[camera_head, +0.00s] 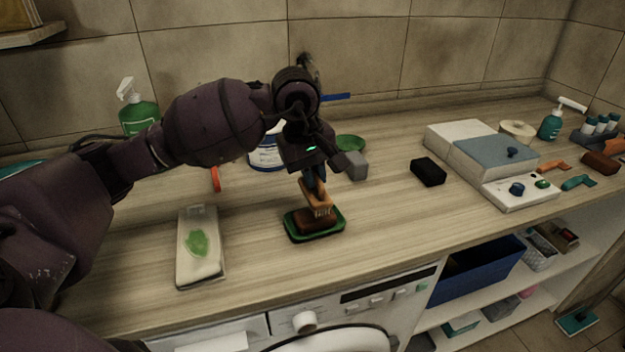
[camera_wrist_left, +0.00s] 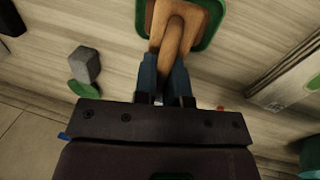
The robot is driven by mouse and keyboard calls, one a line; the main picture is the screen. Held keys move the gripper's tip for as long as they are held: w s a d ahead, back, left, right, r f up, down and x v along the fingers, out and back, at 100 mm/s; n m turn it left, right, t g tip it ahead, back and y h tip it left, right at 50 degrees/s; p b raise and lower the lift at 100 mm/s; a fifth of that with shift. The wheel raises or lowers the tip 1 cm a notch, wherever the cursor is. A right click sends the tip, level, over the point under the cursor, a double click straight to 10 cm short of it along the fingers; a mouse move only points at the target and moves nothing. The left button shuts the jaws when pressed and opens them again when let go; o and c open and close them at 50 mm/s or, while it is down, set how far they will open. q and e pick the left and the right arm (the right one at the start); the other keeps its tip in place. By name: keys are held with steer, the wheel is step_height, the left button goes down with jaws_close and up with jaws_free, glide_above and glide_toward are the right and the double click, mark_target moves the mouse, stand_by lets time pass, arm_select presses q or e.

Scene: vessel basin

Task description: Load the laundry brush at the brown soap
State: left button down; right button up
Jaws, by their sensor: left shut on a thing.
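My left gripper (camera_head: 314,180) is shut on the wooden laundry brush (camera_head: 316,194), and its bristles point down. The brown soap (camera_head: 313,222) lies in a green dish (camera_head: 330,232) on the counter, directly below the brush. The bristles are at the soap's top; I cannot tell for sure if they touch. In the left wrist view the brush handle (camera_wrist_left: 176,28) sits between my left gripper's blue fingers (camera_wrist_left: 164,75) and hides most of the soap; the green dish rim (camera_wrist_left: 209,25) shows around it. My right gripper is not in view.
A grey block (camera_head: 356,166) and a black block (camera_head: 428,172) stand to the right. A pale tray with a green patch (camera_head: 198,246) lies left of the dish. A green spray bottle (camera_head: 139,112) and a white-blue tub (camera_head: 266,158) stand behind.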

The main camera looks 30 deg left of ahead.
arm_select(q)
step_height(320, 180, up, 2)
steer(key=shift+r+p, duration=0.45)
steer(key=shift+r, duration=0.5)
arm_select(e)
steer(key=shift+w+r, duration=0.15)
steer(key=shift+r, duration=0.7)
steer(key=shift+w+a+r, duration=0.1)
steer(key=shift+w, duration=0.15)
